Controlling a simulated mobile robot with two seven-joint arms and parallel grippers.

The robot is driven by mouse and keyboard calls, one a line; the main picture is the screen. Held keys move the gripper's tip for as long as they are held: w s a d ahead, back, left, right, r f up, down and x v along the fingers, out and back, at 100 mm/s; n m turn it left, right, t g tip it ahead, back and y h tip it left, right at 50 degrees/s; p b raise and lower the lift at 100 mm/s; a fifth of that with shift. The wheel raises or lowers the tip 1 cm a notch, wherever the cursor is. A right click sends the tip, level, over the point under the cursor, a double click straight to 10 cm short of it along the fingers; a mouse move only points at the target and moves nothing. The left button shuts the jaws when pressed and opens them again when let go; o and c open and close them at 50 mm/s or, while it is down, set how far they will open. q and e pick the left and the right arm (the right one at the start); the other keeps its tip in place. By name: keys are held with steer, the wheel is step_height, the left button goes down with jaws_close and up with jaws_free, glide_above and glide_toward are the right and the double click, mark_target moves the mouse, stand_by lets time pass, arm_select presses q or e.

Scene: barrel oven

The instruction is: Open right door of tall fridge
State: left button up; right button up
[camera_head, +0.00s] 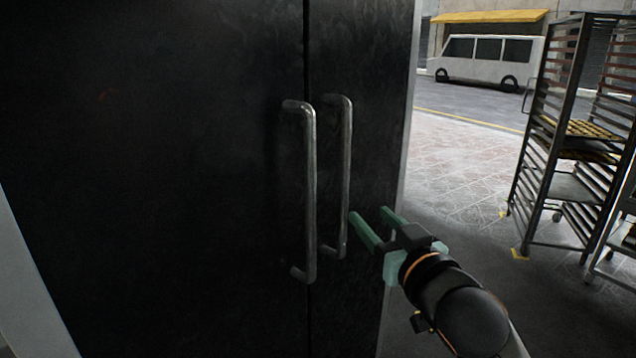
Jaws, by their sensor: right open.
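The tall fridge has two dark doors shut side by side, with a narrow seam between them. The left door (150,180) fills most of the left of the view. The right door (378,110) is narrower in view and carries a long vertical metal handle (346,170). The left door's matching handle (310,190) stands just left of it. My right gripper (368,222) is open, its green fingers pointing up and left. It is just right of the lower part of the right door's handle, with nothing seen between the fingers. My left gripper is not in view.
A tall metal rack (548,140) with trays stands on the right, beyond the fridge. Paved floor (460,170) lies open between fridge and rack. A white van (490,62) is on the road far behind.

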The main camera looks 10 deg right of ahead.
mark_target(346, 185)
steer(key=w, duration=0.8)
steer(key=w+a+r, duration=0.1)
steer(key=w, duration=0.3)
steer(key=shift+w+a+p, duration=0.1)
steer(key=shift+w+p, duration=0.2)
steer(key=shift+p, duration=0.1)
jaws_close()
stand_by(1.1)
